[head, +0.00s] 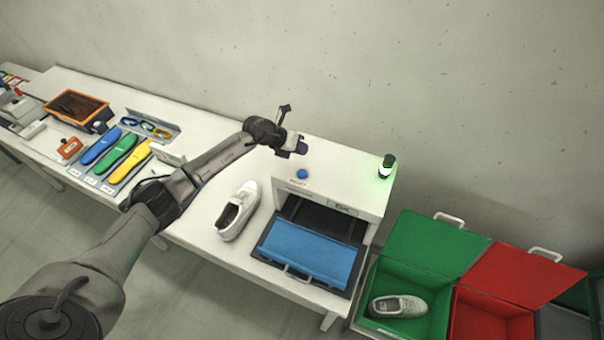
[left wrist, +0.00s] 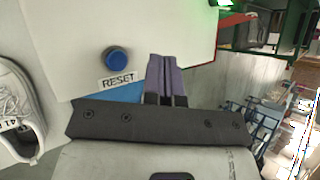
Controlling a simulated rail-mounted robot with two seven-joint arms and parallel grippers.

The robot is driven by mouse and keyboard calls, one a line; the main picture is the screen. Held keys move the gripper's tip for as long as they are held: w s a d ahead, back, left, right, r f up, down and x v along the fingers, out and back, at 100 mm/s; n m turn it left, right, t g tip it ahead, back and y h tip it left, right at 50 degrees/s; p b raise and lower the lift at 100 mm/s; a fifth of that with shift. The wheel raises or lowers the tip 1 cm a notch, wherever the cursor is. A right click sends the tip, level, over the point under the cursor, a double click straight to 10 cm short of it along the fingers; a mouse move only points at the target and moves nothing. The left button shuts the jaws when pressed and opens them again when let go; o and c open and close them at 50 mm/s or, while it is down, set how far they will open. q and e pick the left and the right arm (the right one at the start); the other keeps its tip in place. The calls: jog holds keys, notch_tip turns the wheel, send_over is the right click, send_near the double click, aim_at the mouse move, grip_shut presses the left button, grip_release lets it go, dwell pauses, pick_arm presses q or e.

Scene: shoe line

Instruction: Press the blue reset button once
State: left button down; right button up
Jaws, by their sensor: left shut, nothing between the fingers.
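The blue reset button (head: 302,174) sits on top of the white box (head: 345,176) on the table. It also shows in the left wrist view (left wrist: 116,61), above a label reading RESET (left wrist: 118,79). My left gripper (head: 300,148) is shut and empty. In the head view it is above the box, a little beyond the button. In the left wrist view the shut fingers (left wrist: 161,75) are to the right of the button and apart from it. The right gripper is in neither view.
A lamp (head: 386,166) glowing green stands on the box's far right corner. A blue tray (head: 309,251) sticks out of the box front. A white shoe (head: 238,210) lies left of it. Green (head: 428,258) and red (head: 508,292) bins with raised lids stand at the right.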

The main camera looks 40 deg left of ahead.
pick_arm(q)
jog(key=b, duration=0.5)
send_over(301, 172)
notch_tip(301, 172, down, 6)
jog(key=shift+f, duration=0.1)
jog(key=shift+f+b, duration=0.45)
jog(key=shift+f, duration=0.45)
dwell(0.9)
jog(key=shift+f, duration=0.15)
jog(key=shift+f+b, duration=0.3)
dwell(0.4)
